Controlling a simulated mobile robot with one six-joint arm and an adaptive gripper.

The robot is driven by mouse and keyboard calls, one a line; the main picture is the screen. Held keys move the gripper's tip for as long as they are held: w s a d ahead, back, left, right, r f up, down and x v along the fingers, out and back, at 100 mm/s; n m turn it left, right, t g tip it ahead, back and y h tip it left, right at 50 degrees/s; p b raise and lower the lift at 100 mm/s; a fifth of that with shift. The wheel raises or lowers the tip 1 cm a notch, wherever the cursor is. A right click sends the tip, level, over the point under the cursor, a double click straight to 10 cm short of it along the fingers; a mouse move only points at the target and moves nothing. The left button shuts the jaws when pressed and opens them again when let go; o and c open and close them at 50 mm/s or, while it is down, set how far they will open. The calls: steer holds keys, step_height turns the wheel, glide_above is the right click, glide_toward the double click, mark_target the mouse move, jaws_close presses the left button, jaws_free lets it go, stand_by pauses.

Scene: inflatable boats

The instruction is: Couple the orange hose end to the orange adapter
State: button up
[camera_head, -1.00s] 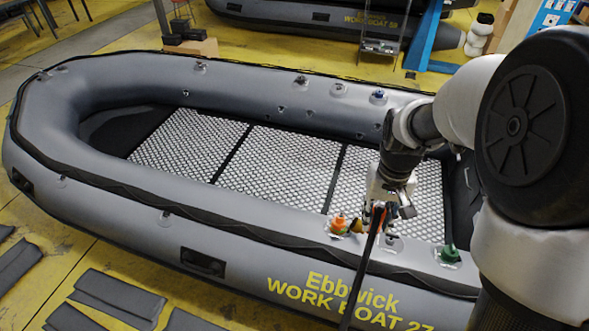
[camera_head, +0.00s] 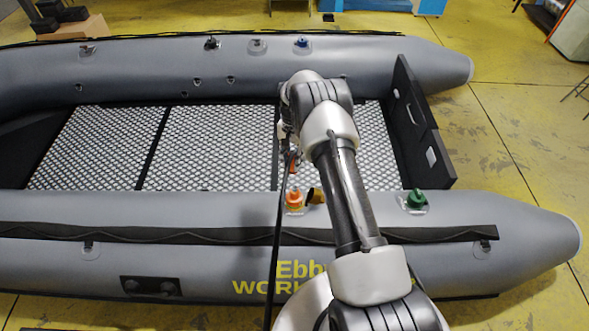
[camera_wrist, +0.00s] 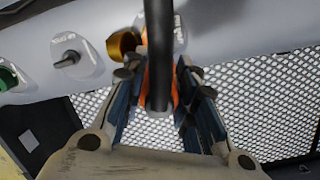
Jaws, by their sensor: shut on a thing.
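The orange adapter (camera_head: 294,201) stands on a pale patch on the boat's near tube. A brass-coloured round piece (camera_head: 315,196) is close beside it on the right; this piece also shows in the wrist view (camera_wrist: 123,44). My gripper (camera_wrist: 160,82) is shut on the orange hose end (camera_wrist: 174,84), with a finger on each side. In the head view my gripper is partly hidden by my arm, over the boat floor just beyond the adapter. The black hose (camera_head: 277,240) hangs from it toward the front, passing left of the adapter.
A green adapter (camera_head: 416,200) sits right on the same tube, with a grey valve (camera_wrist: 67,58) between in the wrist view. A blue fitting (camera_head: 302,41) is on the far tube. The black transom (camera_head: 422,125) stands at right. The textured floor (camera_head: 215,145) is clear.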

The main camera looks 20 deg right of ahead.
steer(key=f, duration=0.1)
steer(key=d+f, duration=0.1)
steer(key=f, duration=0.1)
steer(key=shift+m, duration=0.4)
glide_above(294, 188)
steer(key=w, duration=0.1)
steer(key=shift+w+d+f+b, duration=0.1)
steer(key=shift+d+f+b, duration=0.1)
steer(key=shift+f, duration=1.2)
steer(key=shift+d+f+b, duration=0.15)
steer(key=shift+f+b, duration=0.05)
steer(key=shift+f, duration=1.2)
steer(key=shift+a, duration=0.15)
steer(key=shift+s+f, duration=0.25)
steer(key=shift+f, duration=0.7)
steer(key=o, duration=1.2)
steer(key=shift+c, duration=0.2)
steer(key=r, duration=0.4)
steer(key=w+r, duration=0.1)
steer(key=r, duration=0.3)
steer(key=w+d+r, duration=0.1)
steer(key=r, duration=0.2)
steer(key=shift+r, duration=0.4)
